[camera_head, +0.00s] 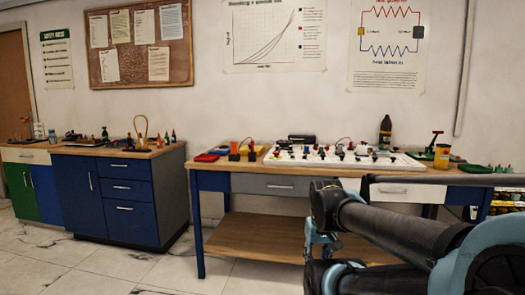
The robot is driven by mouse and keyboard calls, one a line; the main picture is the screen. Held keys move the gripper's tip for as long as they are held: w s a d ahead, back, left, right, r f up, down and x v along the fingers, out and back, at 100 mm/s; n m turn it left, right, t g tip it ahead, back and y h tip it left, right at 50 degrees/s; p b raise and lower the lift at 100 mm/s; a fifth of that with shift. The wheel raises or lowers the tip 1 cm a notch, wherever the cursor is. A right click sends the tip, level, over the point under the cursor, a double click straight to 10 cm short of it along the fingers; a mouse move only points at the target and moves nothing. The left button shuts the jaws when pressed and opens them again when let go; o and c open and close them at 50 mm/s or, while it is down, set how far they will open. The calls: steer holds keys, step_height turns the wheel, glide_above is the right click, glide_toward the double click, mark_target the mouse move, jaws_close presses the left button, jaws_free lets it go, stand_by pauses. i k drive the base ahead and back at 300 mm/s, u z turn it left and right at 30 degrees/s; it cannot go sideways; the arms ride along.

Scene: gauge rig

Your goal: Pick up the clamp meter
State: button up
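I cannot single out the clamp meter for certain; the things on the benches are small and far off. Small orange-and-dark devices (234,151) stand at the left end of the middle bench (280,168). A yellow loop-shaped thing (141,125) stands on the blue cabinet bench (107,152) to the left. My dark and teal arm reaches in from the lower right, in front of the middle bench. I cannot make out any gripper fingers.
A white board (345,160) with several small parts covers much of the middle bench. A dark bottle (385,130) and an orange jar (442,157) stand on its right. A low wooden shelf (262,238) lies under the bench. The tiled floor (110,275) at left front is clear.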

mark_target(234, 149)
steer(key=z, duration=0.1)
steer(key=i, duration=1.45)
steer(key=u, duration=0.4)
